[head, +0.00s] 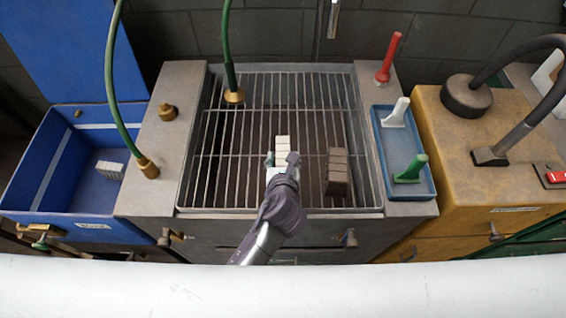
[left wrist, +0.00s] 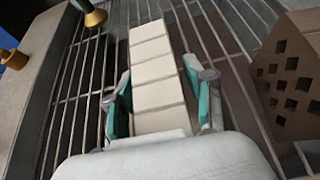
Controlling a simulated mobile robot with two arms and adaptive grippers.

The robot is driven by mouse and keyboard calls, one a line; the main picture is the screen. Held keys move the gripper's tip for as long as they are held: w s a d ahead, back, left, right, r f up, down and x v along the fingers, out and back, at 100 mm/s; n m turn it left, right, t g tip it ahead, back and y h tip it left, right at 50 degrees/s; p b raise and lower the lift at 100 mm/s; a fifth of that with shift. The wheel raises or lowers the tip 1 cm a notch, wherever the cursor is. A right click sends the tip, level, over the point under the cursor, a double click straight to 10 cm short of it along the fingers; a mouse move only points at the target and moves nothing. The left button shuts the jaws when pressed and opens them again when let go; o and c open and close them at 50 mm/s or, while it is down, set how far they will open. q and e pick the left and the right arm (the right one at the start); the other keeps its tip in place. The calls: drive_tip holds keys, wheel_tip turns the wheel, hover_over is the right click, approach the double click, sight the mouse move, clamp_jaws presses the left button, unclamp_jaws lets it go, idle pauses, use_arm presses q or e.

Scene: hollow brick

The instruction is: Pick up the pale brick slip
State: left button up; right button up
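The pale brick slip (head: 283,146), a long off-white block with cross grooves, lies on the wire rack (head: 235,150). It also shows in the left wrist view (left wrist: 157,75), running away from me. My left gripper (head: 281,160) is over its near end, with one teal-padded finger on each side. In the left wrist view the fingers (left wrist: 157,88) stand beside the slip with narrow gaps, so the gripper looks open. The slip's near end is hidden behind the gripper. My right gripper is not in view.
A dark brown perforated brick (head: 336,174) stands on the rack to the right. A blue crate (head: 45,178) at left holds a pale block (head: 110,169). Green hoses with brass nozzles (head: 234,97) hang nearby. A blue tray (head: 404,152) holds white and green tools.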

use_arm(q)
clamp_jaws()
